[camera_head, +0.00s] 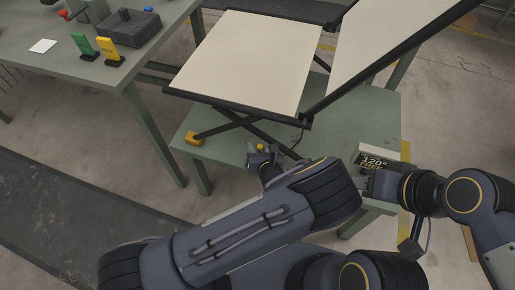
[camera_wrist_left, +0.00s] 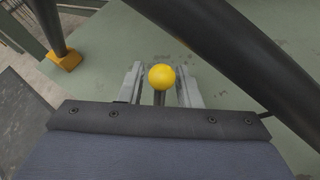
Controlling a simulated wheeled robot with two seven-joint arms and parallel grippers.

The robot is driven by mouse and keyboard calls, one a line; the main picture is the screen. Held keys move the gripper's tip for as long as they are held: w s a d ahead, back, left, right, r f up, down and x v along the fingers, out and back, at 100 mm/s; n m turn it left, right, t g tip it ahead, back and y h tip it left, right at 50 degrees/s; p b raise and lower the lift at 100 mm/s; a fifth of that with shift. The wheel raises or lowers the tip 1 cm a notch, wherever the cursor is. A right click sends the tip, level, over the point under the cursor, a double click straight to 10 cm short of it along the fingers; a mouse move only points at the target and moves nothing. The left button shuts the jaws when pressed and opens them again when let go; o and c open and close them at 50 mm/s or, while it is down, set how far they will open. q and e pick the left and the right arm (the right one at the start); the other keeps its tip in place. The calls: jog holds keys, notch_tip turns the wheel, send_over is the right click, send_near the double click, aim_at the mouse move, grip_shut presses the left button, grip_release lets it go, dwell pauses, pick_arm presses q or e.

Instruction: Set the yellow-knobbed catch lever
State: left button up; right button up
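The lever's yellow knob (camera_head: 260,147) stands above the green table, below the lounger's flat panel. In the left wrist view the yellow knob (camera_wrist_left: 161,77) and its short stem lie between the fingers of my left gripper (camera_wrist_left: 161,92), with a gap on each side. My left gripper (camera_head: 262,158) is open around the stem. The lounger has a flat cream panel (camera_head: 250,62) and a raised, tilted cream panel (camera_head: 385,35) on dark frames. My right gripper (camera_head: 368,180) is beside the dark display reading "120° FREE" (camera_head: 376,162); its fingers are too small to read.
Dark crossed legs (camera_head: 240,120) of the lounger pass close to my left gripper, one ending in an orange foot (camera_head: 194,138). The green table (camera_head: 215,150) carries it. A side bench (camera_head: 70,65) at left holds green and yellow levers and a dark box.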

pick_arm(q)
grip_shut()
jog(key=shift+r, duration=0.1)
